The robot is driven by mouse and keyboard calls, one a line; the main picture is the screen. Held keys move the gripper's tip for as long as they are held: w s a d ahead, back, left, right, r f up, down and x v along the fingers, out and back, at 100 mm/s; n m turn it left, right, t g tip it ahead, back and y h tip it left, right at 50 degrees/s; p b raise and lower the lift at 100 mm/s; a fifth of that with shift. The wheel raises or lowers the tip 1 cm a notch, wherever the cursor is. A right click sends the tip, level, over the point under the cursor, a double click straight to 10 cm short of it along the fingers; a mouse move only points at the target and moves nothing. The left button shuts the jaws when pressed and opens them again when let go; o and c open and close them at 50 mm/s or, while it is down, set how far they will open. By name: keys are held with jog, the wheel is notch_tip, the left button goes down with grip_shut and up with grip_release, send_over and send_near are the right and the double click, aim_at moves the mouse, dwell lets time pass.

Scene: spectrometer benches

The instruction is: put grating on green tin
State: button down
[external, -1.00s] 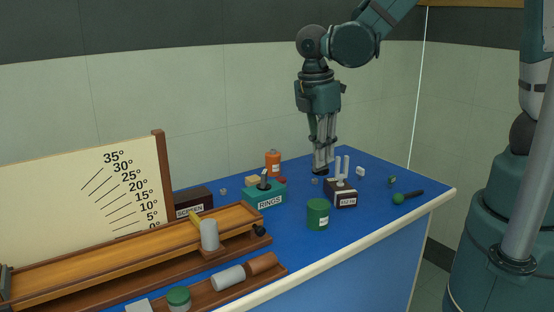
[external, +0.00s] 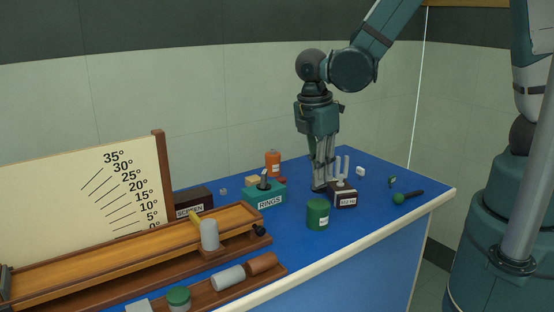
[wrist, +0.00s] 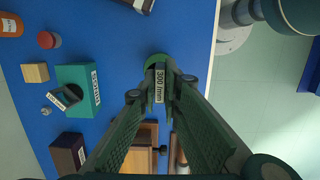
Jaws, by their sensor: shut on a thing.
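The grating (wrist: 160,82), a small dark piece with a white "300 /mm" label, is between my fingertips (wrist: 160,90) in the wrist view. My gripper is shut on it. The green tin (wrist: 156,60) shows partly behind the grating there, its rest hidden by grating and fingers. In the external view the labelled green tin (external: 318,214) stands upright near the table's front edge. The grating is too small to make out clearly in the external view.
The tuning-fork box (external: 342,196) with upright prongs is close to my gripper's right. The teal RINGS box (external: 265,193) stands left, with an orange bottle (external: 273,163) behind. The wooden bench (external: 140,250) fills the front left. Blue table (external: 285,240) is clear left of the tin.

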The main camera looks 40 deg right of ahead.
aim_at(324, 191)
jog(key=shift+f, duration=2.05)
jog(key=shift+f, duration=0.15)
jog(key=c, duration=2.5)
grip_release()
jog(key=shift+r, duration=0.2)
jog(key=shift+a+r, duration=0.3)
jog(key=shift+r, duration=1.65)
jog(key=shift+a+r, duration=0.3)
jog(key=shift+r, duration=1.7)
jog(key=shift+a+r, duration=0.3)
jog(key=shift+r, duration=1.65)
jog(key=shift+d, duration=0.1)
